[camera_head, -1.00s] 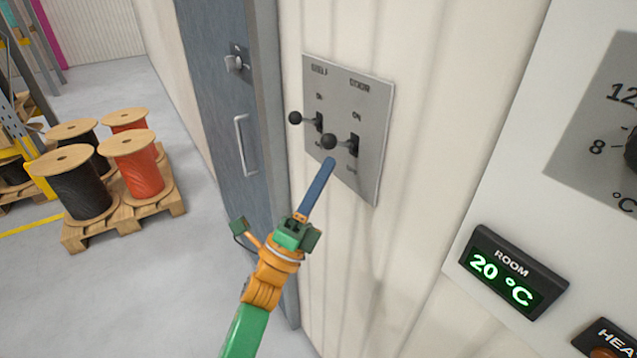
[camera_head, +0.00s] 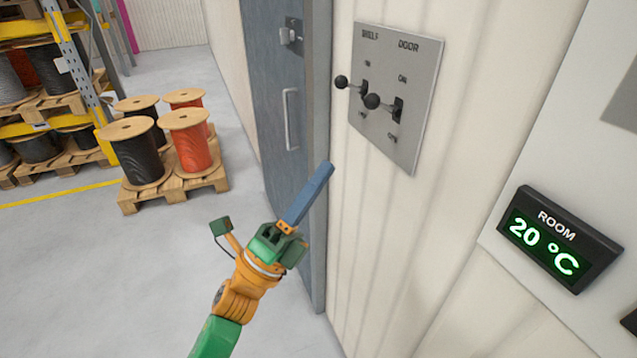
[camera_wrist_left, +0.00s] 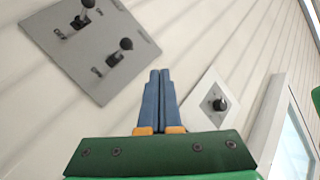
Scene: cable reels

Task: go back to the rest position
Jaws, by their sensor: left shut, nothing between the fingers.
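My left gripper (camera_head: 327,168) has blue fingers, pressed together with nothing between them. In the head view it is in front of the wall and door edge, below and left of the grey switch panel (camera_head: 420,128). The panel carries two black-knobbed levers, the SHELF lever (camera_head: 342,82) and the DOOR lever (camera_head: 373,101). The left wrist view shows the shut fingers (camera_wrist_left: 159,75) in the middle, with the panel (camera_wrist_left: 55,40) at upper left, apart from them. My right gripper is not in view.
A grey-blue door (camera_head: 262,80) with a handle (camera_head: 291,118) stands left of the panel. A ROOM display (camera_head: 556,240) reads 20 °C at right. A pallet (camera_head: 190,190) of cable reels and a rack (camera_head: 80,62) stand at left. The floor between is clear.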

